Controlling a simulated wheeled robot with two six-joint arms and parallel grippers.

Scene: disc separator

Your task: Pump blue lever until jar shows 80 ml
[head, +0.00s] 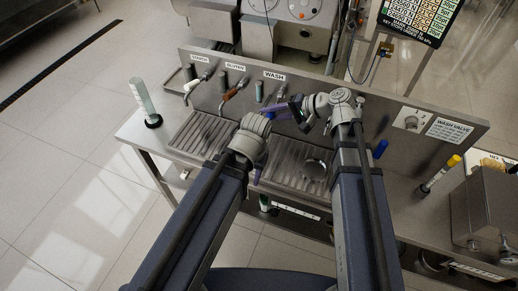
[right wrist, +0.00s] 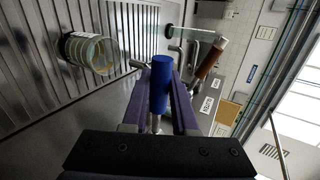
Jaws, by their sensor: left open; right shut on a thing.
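The blue lever (right wrist: 160,85) stands between the purple fingers of my right gripper (right wrist: 158,105) in the right wrist view. My right gripper (head: 284,112) is shut on it in front of the panel marked WASH; in the head view only a bit of blue (head: 269,113) shows. The jar (head: 315,168) stands on the grooved drain tray below; in the right wrist view the clear jar (right wrist: 92,52) shows a white label, but I cannot read its level. My left gripper (head: 257,177) is open above the tray, partly hidden by its own wrist, apart from the jar.
A brown lever (head: 236,89) and a white lever (head: 191,87) are on the panel left of WASH. A tall clear cylinder (head: 143,100) stands at the bench's left end.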

